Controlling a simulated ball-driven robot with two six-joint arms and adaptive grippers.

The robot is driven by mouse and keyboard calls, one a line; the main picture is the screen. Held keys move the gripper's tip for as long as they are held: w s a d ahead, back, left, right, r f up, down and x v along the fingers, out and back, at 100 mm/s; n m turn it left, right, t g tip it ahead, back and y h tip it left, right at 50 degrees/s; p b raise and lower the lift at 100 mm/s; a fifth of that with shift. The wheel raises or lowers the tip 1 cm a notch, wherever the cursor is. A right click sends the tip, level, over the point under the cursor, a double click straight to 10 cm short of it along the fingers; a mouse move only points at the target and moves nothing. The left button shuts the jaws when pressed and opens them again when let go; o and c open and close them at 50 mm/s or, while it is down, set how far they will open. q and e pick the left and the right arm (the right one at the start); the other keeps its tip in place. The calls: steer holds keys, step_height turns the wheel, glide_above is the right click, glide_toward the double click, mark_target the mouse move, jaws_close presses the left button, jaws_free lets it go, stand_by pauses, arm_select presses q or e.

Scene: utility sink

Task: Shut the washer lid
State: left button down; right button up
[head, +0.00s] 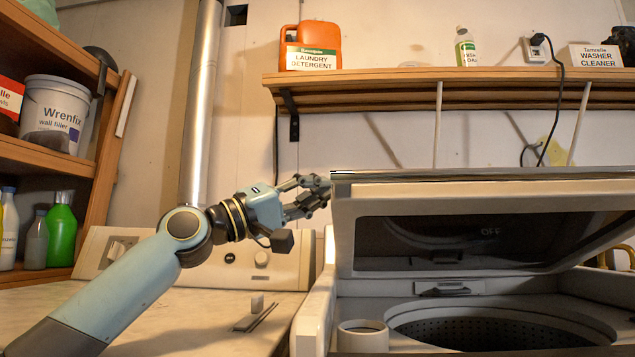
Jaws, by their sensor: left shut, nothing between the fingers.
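The washer lid (455,197) stands partly raised over the washer on the right, tilted, with its dark inner panel showing. Below it the round tub opening (480,326) with its perforated drum is exposed. My left gripper (318,190) is shut and empty. Its fingertips are at the upper left corner of the lid, by its top edge; whether they touch it I cannot tell. My right gripper is not in view.
A marble-like counter (190,318) and a control panel (215,262) lie left of the washer. A shelf (400,92) above holds an orange detergent jug (310,46) and other items. Wooden shelves (45,158) with bottles and a bucket (55,115) stand at the left.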

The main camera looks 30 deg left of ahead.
arm_select(q)
steer(key=shift+s+f, duration=0.15)
steer(key=shift+f, duration=0.3)
steer(key=shift+r, duration=0.15)
